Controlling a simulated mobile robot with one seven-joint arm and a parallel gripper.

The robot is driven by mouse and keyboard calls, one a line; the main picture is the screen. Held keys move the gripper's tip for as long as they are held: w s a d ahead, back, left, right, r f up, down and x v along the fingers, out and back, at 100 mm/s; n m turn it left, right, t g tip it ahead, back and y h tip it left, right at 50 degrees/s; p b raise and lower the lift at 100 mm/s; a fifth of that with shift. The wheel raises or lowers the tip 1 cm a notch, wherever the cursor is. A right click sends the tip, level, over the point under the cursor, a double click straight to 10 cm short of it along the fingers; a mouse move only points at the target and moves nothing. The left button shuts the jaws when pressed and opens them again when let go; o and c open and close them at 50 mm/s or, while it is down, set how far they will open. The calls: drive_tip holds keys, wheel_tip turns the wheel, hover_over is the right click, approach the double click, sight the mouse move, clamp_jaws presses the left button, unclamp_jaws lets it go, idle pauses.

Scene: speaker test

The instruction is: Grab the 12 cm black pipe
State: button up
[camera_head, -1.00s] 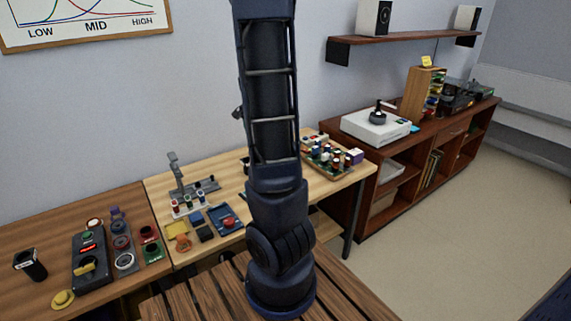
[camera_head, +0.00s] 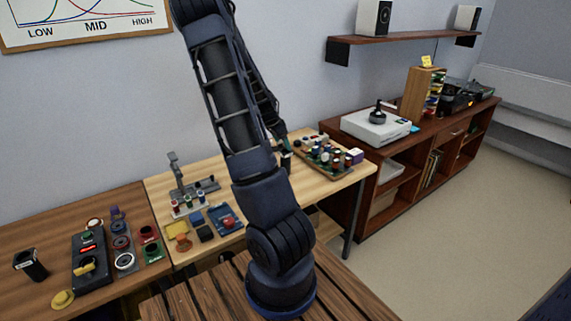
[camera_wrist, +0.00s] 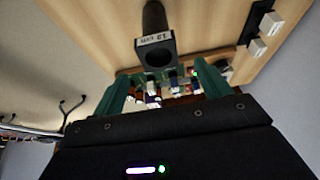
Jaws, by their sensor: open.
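The black pipe (camera_wrist: 155,38) is in the upper middle of the wrist view, with a pale label that appears to read 12 cm and its round open end facing the camera. My gripper (camera_wrist: 165,82) is open, its two green fingers spread left and right. The pipe's open end appears between and beyond the fingertips, and I see no contact. In the head view my gripper (camera_head: 281,137) is partly hidden behind my arm, above the light wooden table. A dark upright piece just below it (camera_head: 286,160) looks like the pipe.
A tray of small coloured parts (camera_head: 328,158) lies right of my gripper. A metal stand (camera_head: 178,180) and coloured blocks are to the left. Another black cylinder with a white label (camera_head: 30,265) stands on the left table. A brown cabinet (camera_head: 400,170) is at the right.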

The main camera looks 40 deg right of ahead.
sight(285, 151)
drive_tip(key=shift+x, duration=4.2)
drive_tip(key=shift+s+a+f, duration=0.1)
drive_tip(key=shift+a, duration=0.1)
drive_tip(key=c, duration=1.1)
